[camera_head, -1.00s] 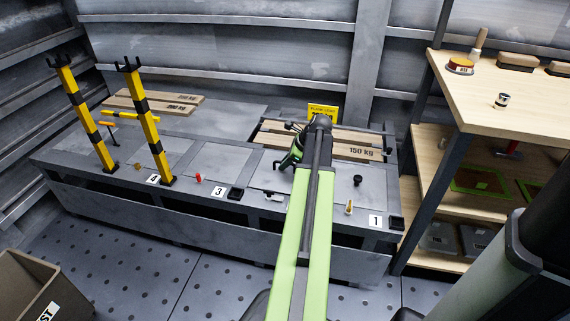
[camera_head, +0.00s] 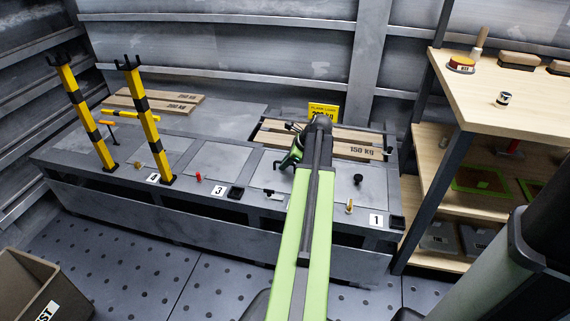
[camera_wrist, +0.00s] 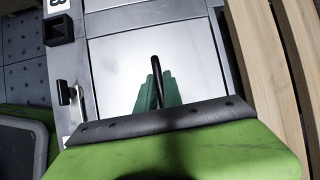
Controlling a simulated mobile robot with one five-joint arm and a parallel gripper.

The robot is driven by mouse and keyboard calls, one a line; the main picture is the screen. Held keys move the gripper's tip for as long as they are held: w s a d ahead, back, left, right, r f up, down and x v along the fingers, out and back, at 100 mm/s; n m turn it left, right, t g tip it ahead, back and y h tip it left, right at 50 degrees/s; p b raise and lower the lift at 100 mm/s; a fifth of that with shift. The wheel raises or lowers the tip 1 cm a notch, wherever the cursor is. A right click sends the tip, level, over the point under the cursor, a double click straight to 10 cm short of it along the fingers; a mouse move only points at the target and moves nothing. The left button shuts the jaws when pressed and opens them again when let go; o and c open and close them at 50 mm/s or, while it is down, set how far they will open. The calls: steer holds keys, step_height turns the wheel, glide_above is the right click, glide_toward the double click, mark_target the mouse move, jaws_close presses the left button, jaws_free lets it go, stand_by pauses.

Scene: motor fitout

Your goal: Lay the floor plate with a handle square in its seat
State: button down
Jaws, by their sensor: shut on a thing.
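The floor plate (camera_wrist: 115,67) is a flat grey metal square in the wrist view, with a dark arched handle (camera_wrist: 156,72) standing from it. My gripper (camera_wrist: 158,92) has its green fingers shut on this handle. The plate lies within the grey bench-top frame, its edges roughly parallel to the frame. I cannot tell whether it is fully down or slightly raised. In the head view my gripper (camera_head: 286,164) is low over the plate (camera_head: 266,172), beside the label 3 bay, and my arm hides part of the area to its right.
A dark square box (camera_wrist: 60,29) and a latch with a metal bar (camera_wrist: 75,98) are at the plate's left in the wrist view. Wooden planks (camera_head: 345,150) lie behind. Yellow-black posts (camera_head: 149,122) stand left. A shelf unit (camera_head: 462,130) is at right.

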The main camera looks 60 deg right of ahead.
steer(key=c, duration=1.4)
jaws_free()
steer(key=shift+r, duration=0.1)
steer(key=p+v, duration=1.4)
steer(key=v, duration=0.3)
steer(key=shift+p, duration=0.4)
steer(key=shift+s+d+r, duration=0.1)
steer(key=shift+d, duration=0.05)
